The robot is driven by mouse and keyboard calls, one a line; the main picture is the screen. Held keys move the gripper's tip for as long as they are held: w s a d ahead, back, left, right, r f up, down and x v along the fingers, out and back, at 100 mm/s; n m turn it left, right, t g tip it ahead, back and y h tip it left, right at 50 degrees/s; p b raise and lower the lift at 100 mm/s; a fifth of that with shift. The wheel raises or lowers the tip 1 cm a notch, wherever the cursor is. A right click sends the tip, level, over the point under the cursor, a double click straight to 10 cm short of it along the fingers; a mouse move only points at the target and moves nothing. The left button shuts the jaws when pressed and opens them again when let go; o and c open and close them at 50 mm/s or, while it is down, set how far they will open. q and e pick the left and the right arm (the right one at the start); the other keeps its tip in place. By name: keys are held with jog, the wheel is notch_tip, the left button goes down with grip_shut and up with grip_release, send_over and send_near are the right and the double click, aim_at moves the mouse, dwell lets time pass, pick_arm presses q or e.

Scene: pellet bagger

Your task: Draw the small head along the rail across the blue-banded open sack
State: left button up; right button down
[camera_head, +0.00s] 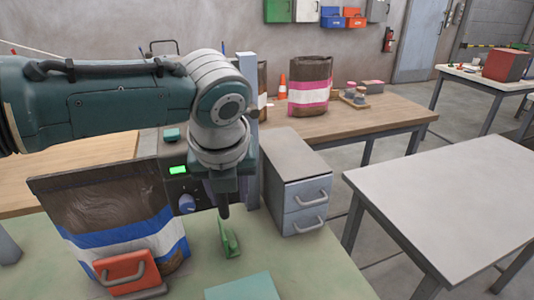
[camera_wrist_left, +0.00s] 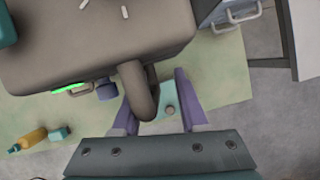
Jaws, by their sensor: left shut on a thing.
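The blue-banded sack (camera_head: 105,205) stands upright at the left of the pale green table, brown above a white and blue band, its top spread wide. My left gripper (camera_head: 224,208) points down to the right of the sack, in front of the machine. It is shut on the small head, which is mostly hidden. A green piece (camera_head: 229,240) shows just below the gripper. The rail is not clearly seen. My right gripper is out of view.
A red block with a grey handle (camera_head: 126,270) stands before the sack. The machine's lit green display (camera_head: 178,170) and blue knob (camera_head: 187,203) are behind the gripper. A drawer cabinet (camera_head: 296,185) stands close on the right. The grey table (camera_head: 440,200) is bare.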

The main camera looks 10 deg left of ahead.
pick_arm(q)
jog(key=v, duration=1)
jog(key=shift+p, duration=0.45)
jog(key=s+d+f+n+h, duration=0.2)
jog(key=s+d+f+n, duration=0.15)
jog(key=s+n, duration=0.25)
jog(key=s+d+f+n+h, duration=0.2)
jog(key=s+d+n, duration=0.2)
jog(key=s+n, duration=0.15)
jog(key=s+a+f+n+y, duration=0.2)
jog(key=s+a+n, duration=1.05)
jog(key=n, duration=0.55)
notch_tip(320, 180, up, 30)
jog(key=p, duration=2.9)
jog(key=shift+s+g, duration=0.3)
jog(key=shift+s, duration=0.05)
